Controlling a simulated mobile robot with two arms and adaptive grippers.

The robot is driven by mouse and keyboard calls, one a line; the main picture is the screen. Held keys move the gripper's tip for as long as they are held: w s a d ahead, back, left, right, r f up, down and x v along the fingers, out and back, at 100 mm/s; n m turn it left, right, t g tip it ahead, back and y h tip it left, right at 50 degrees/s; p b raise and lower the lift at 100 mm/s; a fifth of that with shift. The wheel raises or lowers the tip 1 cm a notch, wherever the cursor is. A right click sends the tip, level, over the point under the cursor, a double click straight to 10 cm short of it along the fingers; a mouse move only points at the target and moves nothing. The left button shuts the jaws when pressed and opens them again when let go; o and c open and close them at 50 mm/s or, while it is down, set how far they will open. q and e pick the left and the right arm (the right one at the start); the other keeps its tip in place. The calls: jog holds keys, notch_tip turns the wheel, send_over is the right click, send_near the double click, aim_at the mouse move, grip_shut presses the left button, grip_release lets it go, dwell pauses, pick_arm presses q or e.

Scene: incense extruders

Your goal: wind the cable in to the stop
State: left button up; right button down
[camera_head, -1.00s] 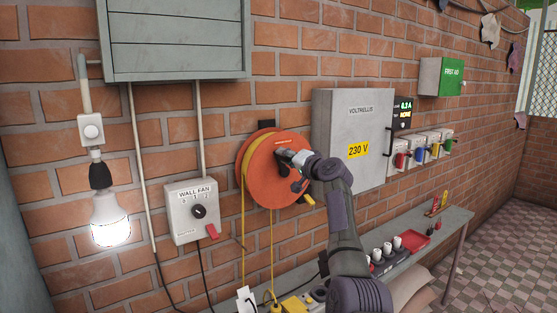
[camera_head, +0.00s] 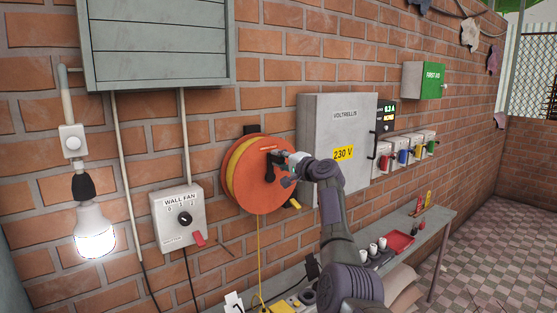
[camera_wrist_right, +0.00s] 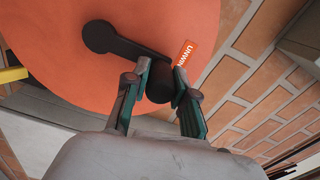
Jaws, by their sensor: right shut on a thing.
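The orange cable reel (camera_head: 262,190) is mounted on the brick wall, with yellow cable (camera_head: 236,165) wound at its left side. One yellow strand (camera_head: 259,250) hangs from it towards the bench. My right gripper (camera_head: 284,160) is at the reel's face. In the right wrist view, its fingers (camera_wrist_right: 161,84) are shut on the black knob of the crank (camera_wrist_right: 125,46). The knob is partly hidden between the fingers. An orange label (camera_wrist_right: 187,52) beside the crank is partly readable. A yellow piece (camera_head: 295,203) shows at the reel's lower right. My left gripper is not in view.
A grey 230 V cabinet (camera_head: 332,118) stands right of the reel, close to my right arm. A wall fan switch box (camera_head: 170,222) and lit bulb (camera_head: 95,232) are left. The bench (camera_head: 430,230) below carries a red tray (camera_head: 397,242) and sockets.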

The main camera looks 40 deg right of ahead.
jog(key=shift+d+r, duration=0.1)
jog(key=shift+r, duration=0.05)
jog(key=c, duration=0.9)
grip_release()
jog(key=s, duration=1.2)
jog(key=shift+d, duration=0.25)
